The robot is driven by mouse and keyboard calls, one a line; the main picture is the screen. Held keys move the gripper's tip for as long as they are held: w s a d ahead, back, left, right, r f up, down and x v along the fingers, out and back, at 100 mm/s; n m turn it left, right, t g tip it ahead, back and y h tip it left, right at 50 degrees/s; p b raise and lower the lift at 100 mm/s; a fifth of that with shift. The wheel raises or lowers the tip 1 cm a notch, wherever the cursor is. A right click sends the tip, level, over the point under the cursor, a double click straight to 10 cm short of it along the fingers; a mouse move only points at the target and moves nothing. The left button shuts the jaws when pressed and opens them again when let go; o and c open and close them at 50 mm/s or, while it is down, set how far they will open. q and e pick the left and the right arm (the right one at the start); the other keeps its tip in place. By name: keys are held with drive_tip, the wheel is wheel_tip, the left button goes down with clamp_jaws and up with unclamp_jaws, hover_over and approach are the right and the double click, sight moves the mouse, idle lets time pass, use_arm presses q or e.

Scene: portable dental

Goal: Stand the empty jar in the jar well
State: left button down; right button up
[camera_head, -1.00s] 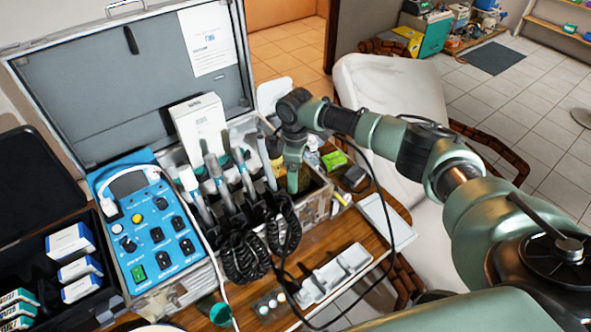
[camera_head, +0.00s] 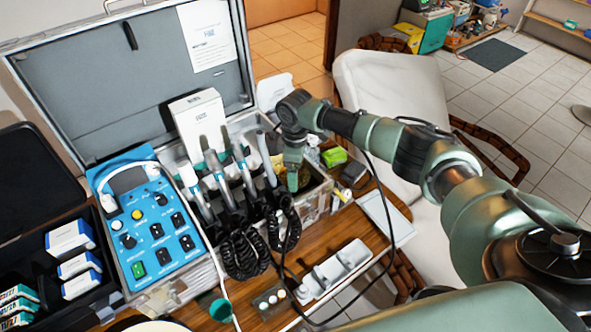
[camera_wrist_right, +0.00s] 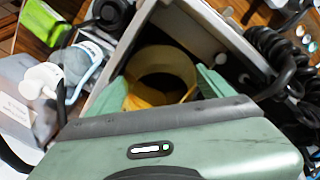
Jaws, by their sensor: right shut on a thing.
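The jar (camera_wrist_right: 162,68) is amber and open-topped, and its mouth faces the camera in the right wrist view. My right gripper (camera_wrist_right: 165,88) is shut on it, with a green finger on each side. In the head view my right gripper (camera_head: 292,180) points down into the right-hand compartment of the open metal case (camera_head: 318,196). The jar sits inside the metal rim there, over a dark interior. Its base and the jar well are hidden, so I cannot tell whether it touches the bottom. My left gripper is not in view.
Dental handpieces (camera_head: 215,180) with coiled black cables stand just left of the gripper. A blue control unit (camera_head: 150,225) is farther left. A green box (camera_head: 333,157) and small bottles stand to the right. A grey holder (camera_head: 335,268) lies on the wooden table in front.

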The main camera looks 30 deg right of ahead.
drive_tip(key=o, duration=2)
drive_tip(key=shift+c, duration=0.2)
drive_tip(key=shift+r, duration=0.1)
wheel_tip(320, 180, up, 8)
drive_tip(key=b, duration=0.1)
drive_tip(key=shift+b, duration=0.3)
drive_tip(key=shift+s+f, duration=0.15)
drive_tip(key=shift+f, duration=0.1)
